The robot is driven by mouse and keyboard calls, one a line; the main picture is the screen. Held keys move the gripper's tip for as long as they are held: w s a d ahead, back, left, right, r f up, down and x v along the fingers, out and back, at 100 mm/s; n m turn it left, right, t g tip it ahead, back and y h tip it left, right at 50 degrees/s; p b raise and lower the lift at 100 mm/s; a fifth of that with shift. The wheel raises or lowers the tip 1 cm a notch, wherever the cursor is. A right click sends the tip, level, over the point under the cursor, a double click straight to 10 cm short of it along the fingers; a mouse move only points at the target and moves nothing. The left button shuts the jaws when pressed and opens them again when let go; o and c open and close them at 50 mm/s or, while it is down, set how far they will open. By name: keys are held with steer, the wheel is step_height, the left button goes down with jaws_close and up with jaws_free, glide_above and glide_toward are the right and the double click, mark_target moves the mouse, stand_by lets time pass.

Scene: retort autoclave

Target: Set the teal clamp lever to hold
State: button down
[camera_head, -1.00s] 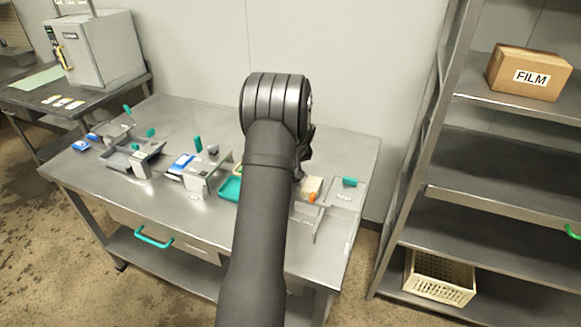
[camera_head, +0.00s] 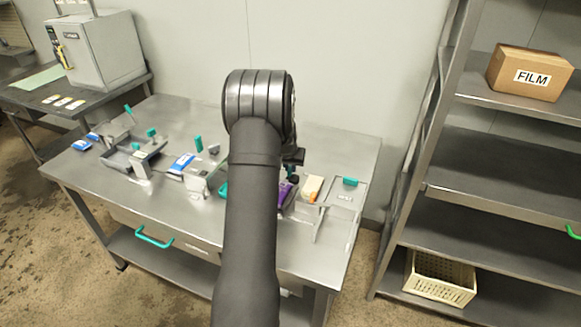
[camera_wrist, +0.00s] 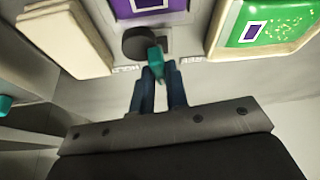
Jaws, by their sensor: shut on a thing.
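The teal clamp lever (camera_wrist: 157,58) is in the wrist view, its teal handle between my fingertips and its dark round pivot (camera_wrist: 138,42) just beyond. My gripper (camera_wrist: 162,80) is shut on this handle. The handle stands between two printed labels: HOLD (camera_wrist: 125,69) to the left and FREE (camera_wrist: 198,60) to the right. A purple pouch (camera_wrist: 150,5) lies beyond the pivot; it also shows in the head view (camera_head: 286,193). In the head view, my arm hides the lever and most of the gripper.
A cream block (camera_wrist: 65,38) stands left of the lever and a green pouch (camera_wrist: 268,18) lies right, both close. The steel table (camera_head: 200,240) carries several fixtures with teal parts, left of my arm. A shelf rack (camera_head: 500,180) stands at the right.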

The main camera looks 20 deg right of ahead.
steer(key=m+g, duration=0.1)
steer(key=m, duration=0.1)
steer(key=m+h, duration=0.1)
steer(key=m, duration=0.2)
steer(key=shift+w+a+m+g, duration=0.1)
steer(key=shift+a+m+g, duration=0.05)
steer(key=shift+m+g, duration=0.2)
steer(key=m+g, duration=0.1)
steer(key=m, duration=0.1)
steer(key=m+g, duration=0.1)
steer(key=m, duration=0.1)
steer(key=shift+w+m+h, duration=0.1)
steer(key=shift+m+h, duration=0.2)
steer(key=shift+m, duration=0.35)
steer(key=c, duration=1.4)
jaws_free()
steer(key=shift+c, duration=0.2)
steer(key=v, duration=1.7)
steer(key=shift+a+r, duration=0.15)
